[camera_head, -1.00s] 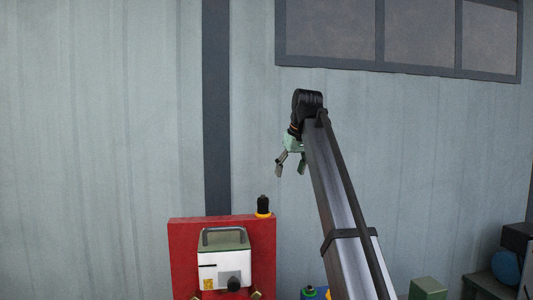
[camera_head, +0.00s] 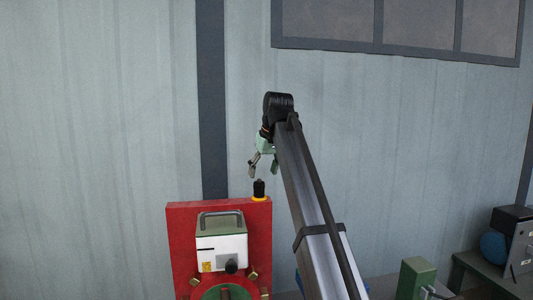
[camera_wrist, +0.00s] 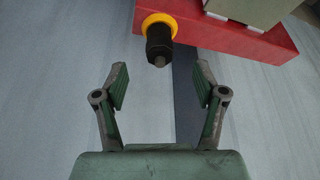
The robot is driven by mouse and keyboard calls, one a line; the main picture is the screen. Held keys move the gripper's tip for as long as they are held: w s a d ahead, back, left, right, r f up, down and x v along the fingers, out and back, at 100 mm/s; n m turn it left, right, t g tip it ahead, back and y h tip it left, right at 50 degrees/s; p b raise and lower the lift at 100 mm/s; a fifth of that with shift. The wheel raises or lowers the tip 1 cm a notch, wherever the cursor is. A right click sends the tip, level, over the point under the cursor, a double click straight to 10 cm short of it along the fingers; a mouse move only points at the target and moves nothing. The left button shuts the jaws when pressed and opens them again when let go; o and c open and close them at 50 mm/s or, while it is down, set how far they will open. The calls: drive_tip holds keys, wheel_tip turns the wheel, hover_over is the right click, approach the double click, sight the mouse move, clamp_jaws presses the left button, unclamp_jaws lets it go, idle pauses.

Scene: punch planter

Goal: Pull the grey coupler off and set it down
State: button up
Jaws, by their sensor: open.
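A dark grey, nearly black cylindrical fitting (camera_head: 259,188) stands upright in a yellow ring (camera_head: 259,199) on the top right of the red panel (camera_head: 183,235). I take it for the coupler, though it looks darker than grey. In the wrist view the fitting (camera_wrist: 158,42) has a narrower grey tip, and the yellow ring (camera_wrist: 168,20) surrounds its base. My gripper (camera_head: 263,169) is open and empty, just above the fitting in the head view. In the wrist view the fitting's tip lies just beyond the gap between my fingertips (camera_wrist: 160,86), with no contact visible.
A white and green box (camera_head: 221,245) with a handle is on the red panel's front, above a red and green round part (camera_head: 224,290). A green block (camera_head: 415,277) and a bench (camera_head: 480,268) stand at right.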

sight(259, 182)
drive_tip(key=p+x, duration=0.1)
drive_tip(key=x, duration=0.6)
drive_tip(key=shift+f+p, duration=0.25)
drive_tip(key=shift+p, duration=0.05)
clamp_jaws()
drive_tip(key=shift+r, duration=0.1)
drive_tip(key=shift+w+r, duration=0.1)
drive_tip(key=shift+r, duration=0.05)
drive_tip(key=shift+r+p, duration=0.4)
drive_tip(key=shift+r, duration=0.1)
drive_tip(key=shift+r, duration=0.15)
drive_tip(key=shift+r, duration=0.3)
drive_tip(key=shift+r+p, duration=0.9)
drive_tip(key=shift+r, duration=0.6)
